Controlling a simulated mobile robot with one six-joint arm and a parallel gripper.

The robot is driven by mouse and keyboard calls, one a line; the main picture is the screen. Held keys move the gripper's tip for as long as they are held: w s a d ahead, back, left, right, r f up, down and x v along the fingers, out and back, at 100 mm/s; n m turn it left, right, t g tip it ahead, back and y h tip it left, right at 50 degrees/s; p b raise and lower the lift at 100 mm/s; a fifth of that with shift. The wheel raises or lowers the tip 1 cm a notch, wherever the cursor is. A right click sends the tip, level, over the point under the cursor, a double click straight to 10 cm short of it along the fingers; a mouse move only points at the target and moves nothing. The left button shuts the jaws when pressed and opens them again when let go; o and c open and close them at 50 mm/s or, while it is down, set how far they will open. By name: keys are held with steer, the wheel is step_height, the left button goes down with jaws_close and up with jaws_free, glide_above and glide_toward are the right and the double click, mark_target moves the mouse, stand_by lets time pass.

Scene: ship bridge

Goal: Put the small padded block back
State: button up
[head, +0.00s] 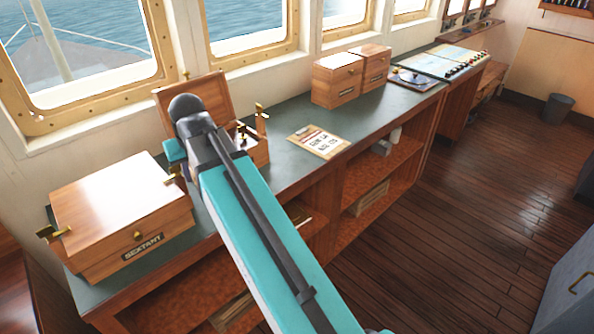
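My arm reaches across the counter, and its far end hides part of an open wooden box (258,153). The box's lid (218,92) stands raised at the back, against the window side. Brass catches stick up at the box's right side. My gripper cannot be made out; it is hidden behind my own arm. I cannot make out a small padded block, and most of the open box's inside is covered by my arm. A closed wooden box labelled SEXTANT (118,209) sits on the counter at the left, with brass catches at its sides.
The dark green counter (290,115) runs under the windows. A clipboard (318,141) lies right of the open box. Two small wooden boxes (337,78) (375,66) stand farther back, before a chart and control panel (445,62). Shelves sit below.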

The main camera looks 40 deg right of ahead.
steer(key=shift+n, duration=0.3)
steer(key=s+d+f, duration=0.1)
steer(key=f, duration=0.1)
steer(key=s+d+f, duration=0.1)
steer(key=f, duration=0.1)
steer(key=s+d+f, duration=0.1)
steer(key=f, duration=0.1)
steer(key=shift+s+f+b, duration=0.3)
steer(key=shift+f+b, duration=0.05)
steer(key=shift+w+r+n, duration=0.1)
steer(key=shift+w+n, duration=0.05)
steer(key=shift+n, duration=0.15)
